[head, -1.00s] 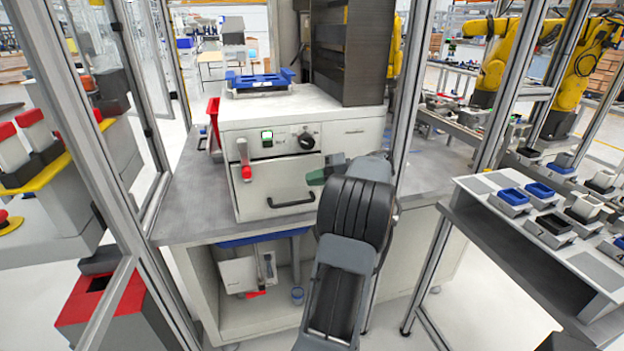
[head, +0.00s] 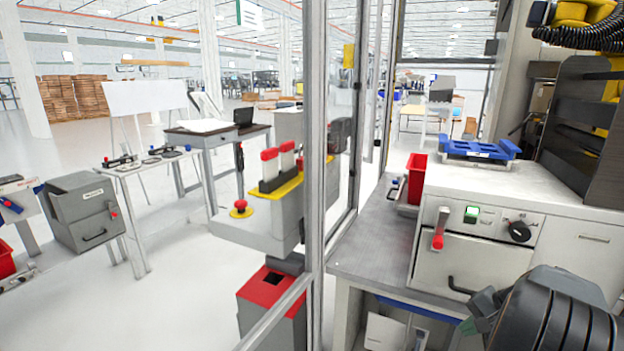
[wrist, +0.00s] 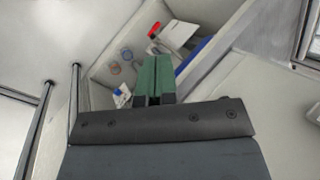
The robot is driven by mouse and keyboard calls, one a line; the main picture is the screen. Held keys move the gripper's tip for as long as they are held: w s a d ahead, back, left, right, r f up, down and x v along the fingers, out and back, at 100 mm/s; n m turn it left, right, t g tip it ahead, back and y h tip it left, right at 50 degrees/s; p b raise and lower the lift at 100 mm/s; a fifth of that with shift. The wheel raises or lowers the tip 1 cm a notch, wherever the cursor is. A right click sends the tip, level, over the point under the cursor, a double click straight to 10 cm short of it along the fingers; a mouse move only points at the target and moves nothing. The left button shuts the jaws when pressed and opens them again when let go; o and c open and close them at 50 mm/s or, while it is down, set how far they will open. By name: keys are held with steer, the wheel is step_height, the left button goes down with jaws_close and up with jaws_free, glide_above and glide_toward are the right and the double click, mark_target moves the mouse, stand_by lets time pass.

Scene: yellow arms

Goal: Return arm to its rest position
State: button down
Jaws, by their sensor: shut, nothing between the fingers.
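My gripper (wrist: 154,80) shows in the wrist view with its two green fingers shut together and nothing between them. Below and beyond it is the open lower shelf of the workbench (wrist: 105,75). In the head view my dark arm fills the lower right corner, in front of the white machine (head: 470,265) with its drawer. A green fingertip (head: 468,326) shows at the arm's left edge; the rest of the gripper is hidden there. The arm appears folded close to the camera.
A metal frame post (head: 314,150) stands at the middle. A red bin (head: 416,178) and a blue tray (head: 480,149) are by the machine.

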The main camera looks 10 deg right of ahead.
steer(key=s+a+r+n+h+p, duration=0.1)
steer(key=a+n, duration=0.3)
steer(key=a, duration=0.5)
steer(key=a+r+n+h+p, duration=0.2)
steer(key=a+r+n, duration=0.2)
steer(key=a, duration=0.6)
steer(key=s+a+r+n+g+h+p, duration=0.1)
steer(key=a+r+n+p, duration=0.1)
steer(key=a+n, duration=0.3)
steer(key=a+r, duration=0.1)
steer(key=a, duration=0.3)
steer(key=shift+s+a+r, duration=0.25)
steer(key=shift+s, duration=0.1)
